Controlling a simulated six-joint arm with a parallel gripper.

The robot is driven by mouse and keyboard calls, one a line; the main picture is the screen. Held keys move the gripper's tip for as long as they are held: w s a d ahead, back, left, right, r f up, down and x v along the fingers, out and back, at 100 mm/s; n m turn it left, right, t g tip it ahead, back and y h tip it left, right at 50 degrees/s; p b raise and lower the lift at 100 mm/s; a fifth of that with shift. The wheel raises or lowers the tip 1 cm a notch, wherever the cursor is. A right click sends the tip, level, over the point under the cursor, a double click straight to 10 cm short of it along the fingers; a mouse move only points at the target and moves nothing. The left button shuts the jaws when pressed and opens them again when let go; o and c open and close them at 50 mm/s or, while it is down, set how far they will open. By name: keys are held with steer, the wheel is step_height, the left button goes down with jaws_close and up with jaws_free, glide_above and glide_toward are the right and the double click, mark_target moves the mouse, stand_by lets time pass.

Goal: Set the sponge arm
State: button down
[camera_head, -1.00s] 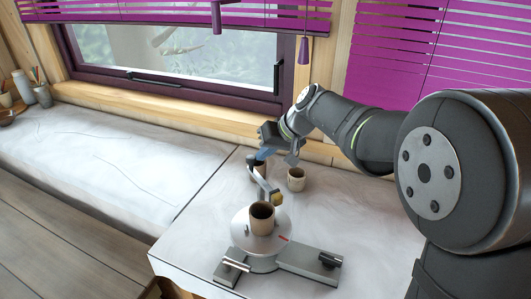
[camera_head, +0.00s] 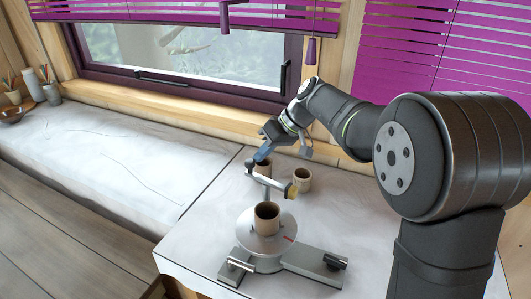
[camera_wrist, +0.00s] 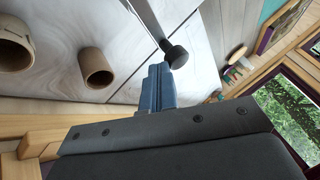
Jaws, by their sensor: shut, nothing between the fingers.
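The sponge arm (camera_head: 270,183) is a grey metal bar with a yellowish sponge (camera_head: 291,191) at its right end, above and behind the turntable. A round metal turntable (camera_head: 250,240) with a red mark carries a brown cup (camera_head: 267,218). My gripper (camera_head: 260,157) has blue fingers, shut and empty, by the arm's far left end. In the wrist view, the shut fingers (camera_wrist: 155,88) are close beside a black round knob (camera_wrist: 177,56) on a metal rod. I cannot tell whether they touch.
Two more cups, one (camera_head: 265,169) close by my gripper and one (camera_head: 303,180) to its right, stand behind the turntable. The turntable base has a black knob (camera_head: 335,261) at its right end. The window sill lies behind; the left counter (camera_head: 120,150) is mostly clear.

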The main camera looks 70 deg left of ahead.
steer(key=shift+s, duration=0.15)
stand_by(0.6)
steer(key=w+d+r, duration=0.1)
steer(key=w+r, duration=0.7)
steer(key=w, duration=0.1)
steer(key=shift+w, duration=0.2)
steer(key=s+a+f, duration=0.1)
steer(key=s+f, duration=0.7)
steer(key=s, duration=0.1)
steer(key=shift+s, duration=0.2)
